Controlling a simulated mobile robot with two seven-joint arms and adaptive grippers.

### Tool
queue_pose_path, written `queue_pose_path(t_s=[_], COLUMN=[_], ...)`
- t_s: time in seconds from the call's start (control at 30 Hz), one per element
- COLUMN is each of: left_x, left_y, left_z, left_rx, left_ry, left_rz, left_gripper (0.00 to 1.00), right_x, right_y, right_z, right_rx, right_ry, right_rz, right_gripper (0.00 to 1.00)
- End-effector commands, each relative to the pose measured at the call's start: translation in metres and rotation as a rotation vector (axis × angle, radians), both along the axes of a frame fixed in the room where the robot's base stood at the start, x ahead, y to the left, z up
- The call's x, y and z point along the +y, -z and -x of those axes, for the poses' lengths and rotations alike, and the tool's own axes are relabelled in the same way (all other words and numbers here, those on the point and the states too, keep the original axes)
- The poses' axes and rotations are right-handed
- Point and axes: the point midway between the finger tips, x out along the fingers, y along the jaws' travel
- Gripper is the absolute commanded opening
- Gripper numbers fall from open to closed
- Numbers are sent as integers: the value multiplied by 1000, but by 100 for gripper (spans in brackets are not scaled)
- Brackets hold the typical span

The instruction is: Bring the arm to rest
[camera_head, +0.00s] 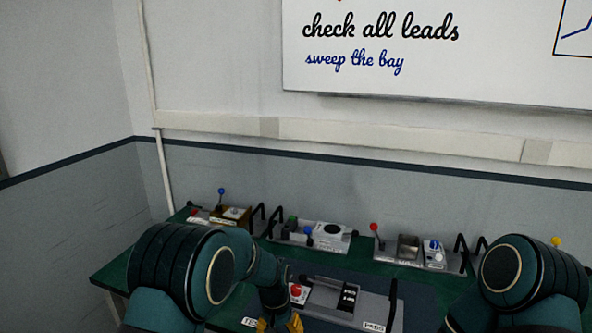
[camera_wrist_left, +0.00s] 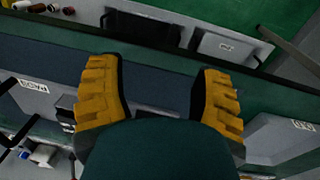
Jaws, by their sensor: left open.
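My left arm (camera_head: 190,275) comes in from the lower left of the head view and bends down over the green bench. My left gripper (camera_head: 280,323) shows its yellow fingers at the bottom edge, near the front panel with the red button. In the left wrist view the two yellow fingers of the same gripper (camera_wrist_left: 158,95) stand wide apart with nothing between them. My right arm (camera_head: 520,275) shows at the lower right, and its gripper is out of view.
A grey panel (camera_head: 373,305) with a red button (camera_head: 297,290) lies close to my left gripper. Several lever and switch units, including one with a red-knobbed lever (camera_head: 374,228), line the back of the green bench (camera_head: 118,272). A wall with a whiteboard (camera_head: 440,70) stands behind.

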Motion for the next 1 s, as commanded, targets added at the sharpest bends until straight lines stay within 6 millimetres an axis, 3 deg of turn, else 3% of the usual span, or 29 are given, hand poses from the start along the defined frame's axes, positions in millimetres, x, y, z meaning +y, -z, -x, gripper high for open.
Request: queue_pose_path(t_s=[0.03, 0.2, 0.3, 0.4, 0.53, 0.67, 1.0], left_x=[11, 39, 51, 58, 62, 62, 63], left_y=[26, 102, 139, 164, 177, 179, 178], left_z=[13, 66, 109, 152, 195, 220, 228], left_rx=[11, 5, -7, -26, -54, -75, -85], left_ry=[-27, -127, -200, -269, -343, -387, -402], left_rz=[18, 99, 152, 202, 251, 280, 289], left_gripper=[66, 66, 66, 66, 66, 66, 66], right_x=[0, 1, 1, 2, 3, 3, 3], right_y=[8, 28, 42, 54, 65, 71, 72], right_z=[0, 2, 3, 3, 4, 4, 5], right_rx=[0, 5, 9, 12, 14, 15, 14], right_ry=[0, -2, -4, -5, -7, -7, -8], right_rz=[1, 2, 4, 6, 7, 8, 8], right_gripper=[39, 39, 39, 39, 39, 39, 39])
